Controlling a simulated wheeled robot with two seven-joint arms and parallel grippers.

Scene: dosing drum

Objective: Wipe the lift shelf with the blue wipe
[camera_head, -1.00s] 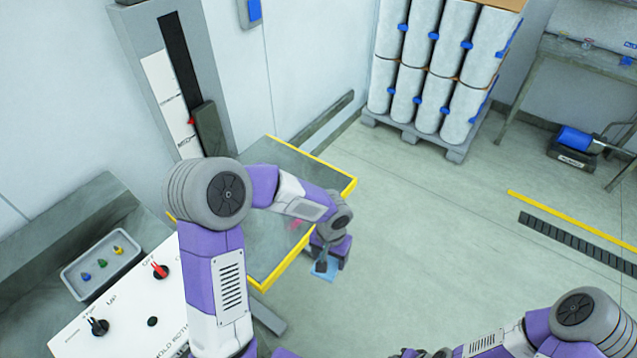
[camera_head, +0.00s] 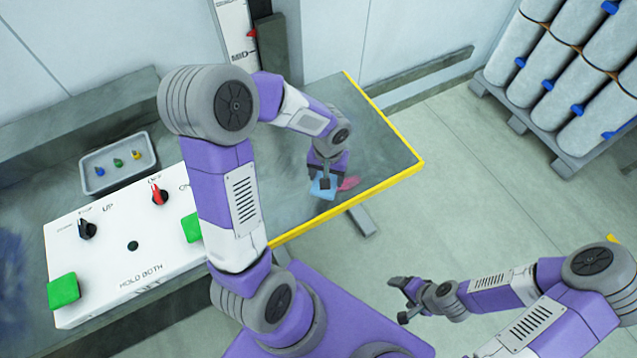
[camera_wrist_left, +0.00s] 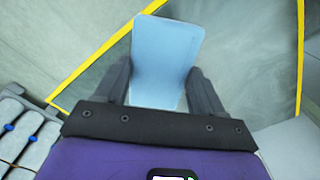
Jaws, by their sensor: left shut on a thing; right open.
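The lift shelf (camera_head: 375,135) is a grey plate with a yellow edge, joined to a column at the back. A pink-red mark (camera_head: 349,183) shows on it near its front edge. My left gripper (camera_head: 323,183) is shut on the blue wipe (camera_head: 322,190) just left of the mark, over the shelf. In the left wrist view the wipe (camera_wrist_left: 165,60) sticks out between the fingers, with the yellow edge (camera_wrist_left: 300,55) beyond. I cannot tell whether the wipe touches the shelf. My right gripper (camera_head: 405,300) is open and empty, over the floor in front of the shelf.
A white control panel (camera_head: 120,240) with knobs and green buttons stands at the left. A small tray (camera_head: 118,170) with coloured pieces lies behind it. The floor between is clear.

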